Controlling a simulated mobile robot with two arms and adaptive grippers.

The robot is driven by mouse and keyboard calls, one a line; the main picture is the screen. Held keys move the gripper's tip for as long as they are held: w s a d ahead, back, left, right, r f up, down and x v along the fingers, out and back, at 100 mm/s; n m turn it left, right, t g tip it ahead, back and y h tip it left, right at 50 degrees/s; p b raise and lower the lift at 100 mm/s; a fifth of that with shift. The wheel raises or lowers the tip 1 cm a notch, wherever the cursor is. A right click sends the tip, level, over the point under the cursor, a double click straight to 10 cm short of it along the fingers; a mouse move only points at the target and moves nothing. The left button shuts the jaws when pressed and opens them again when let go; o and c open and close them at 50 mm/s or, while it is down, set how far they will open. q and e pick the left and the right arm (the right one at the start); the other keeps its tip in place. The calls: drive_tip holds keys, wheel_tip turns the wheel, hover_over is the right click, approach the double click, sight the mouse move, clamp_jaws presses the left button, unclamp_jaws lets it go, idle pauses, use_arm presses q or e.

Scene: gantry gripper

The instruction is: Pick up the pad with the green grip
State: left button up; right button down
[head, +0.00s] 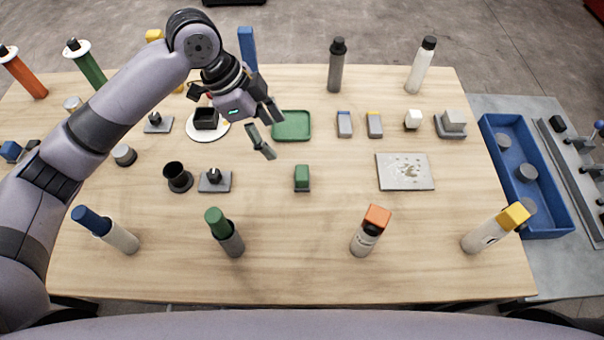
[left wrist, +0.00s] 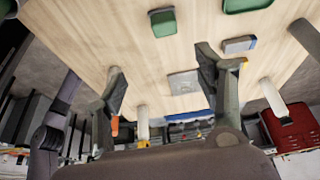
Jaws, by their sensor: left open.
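The pad with the green grip (head: 302,178) stands on the wooden table near its middle, a green block on a thin dark base. In the left wrist view the pad (left wrist: 162,22) is near the top, beyond the fingertips. My left gripper (head: 276,139) is open and empty. It is above the table, up and to the left of the pad in the head view, and apart from it. In the left wrist view its two fingers (left wrist: 160,68) are spread wide. My right gripper is not in view.
A green tray (head: 291,138) lies behind the pad. A grey plate (head: 405,184) is to its right. Bottles with green (head: 224,232) and orange (head: 370,232) caps stand in front. A dark clip block (head: 215,181) is to the left. Table around the pad is clear.

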use_arm(q)
drive_tip(key=f, duration=0.1)
drive_tip(key=p, duration=0.3)
approach(302, 172)
drive_tip(key=x, duration=0.5)
drive_tip(key=shift+s+d, duration=0.15)
drive_tip(key=shift+s, duration=0.05)
drive_tip(key=shift+d+f, duration=0.1)
drive_tip(key=shift+f, duration=0.1)
drive_tip(key=p+x, duration=0.1)
drive_tip(key=x, duration=0.3)
drive_tip(key=shift+w+f, duration=0.2)
drive_tip(key=shift+f, duration=0.25)
drive_tip(key=shift+c, duration=0.5)
drive_tip(key=c, duration=1.1)
drive_tip(key=shift+r, duration=0.15)
drive_tip(key=shift+c, duration=0.2)
wheel_tip(302, 172, up, 20)
drive_tip(key=b, duration=0.3)
